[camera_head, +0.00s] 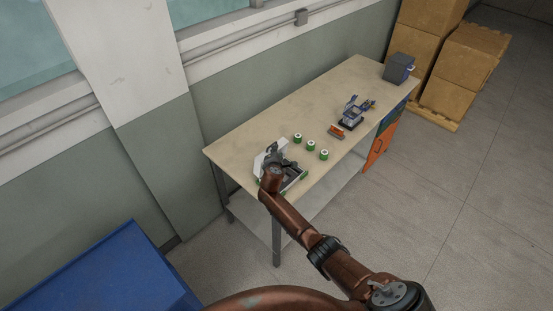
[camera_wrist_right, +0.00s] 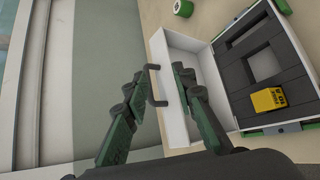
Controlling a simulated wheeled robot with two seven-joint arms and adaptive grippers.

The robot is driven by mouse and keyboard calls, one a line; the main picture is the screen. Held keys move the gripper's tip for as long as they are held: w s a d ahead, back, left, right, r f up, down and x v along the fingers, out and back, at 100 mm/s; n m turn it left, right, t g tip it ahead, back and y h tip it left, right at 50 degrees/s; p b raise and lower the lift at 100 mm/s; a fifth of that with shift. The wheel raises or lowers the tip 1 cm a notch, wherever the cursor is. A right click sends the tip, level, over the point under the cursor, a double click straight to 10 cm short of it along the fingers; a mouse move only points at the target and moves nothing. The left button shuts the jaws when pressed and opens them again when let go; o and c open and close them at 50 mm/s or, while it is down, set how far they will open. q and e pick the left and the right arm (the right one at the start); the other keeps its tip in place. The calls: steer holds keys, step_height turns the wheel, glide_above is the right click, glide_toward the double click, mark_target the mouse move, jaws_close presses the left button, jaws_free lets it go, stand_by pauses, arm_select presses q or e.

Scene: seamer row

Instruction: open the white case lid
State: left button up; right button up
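The white case (camera_head: 259,163) stands at the near left end of the table, its lid raised. In the right wrist view its white lid (camera_wrist_right: 183,52) stands open beside the dark foam base (camera_wrist_right: 236,82), which holds a yellow block (camera_wrist_right: 268,99). A dark handle (camera_wrist_right: 156,86) sticks out from the lid's outer side. My right gripper (camera_wrist_right: 158,78) is open, with its fingers on either side of the handle and a gap between them. In the head view my right gripper (camera_head: 271,160) partly hides the case. My left gripper is out of view.
Several green-and-white rolls (camera_head: 311,145), a red item (camera_head: 336,132), a blue-and-black device (camera_head: 352,113) and a dark bin (camera_head: 398,68) stand along the table (camera_head: 262,118). A wall runs behind it. A blue container (camera_head: 108,272) is at lower left.

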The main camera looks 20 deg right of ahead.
steer(key=v, duration=1)
steer(key=shift+s+r, duration=0.25)
steer(key=shift+s, duration=0.05)
steer(key=shift+c, duration=0.3)
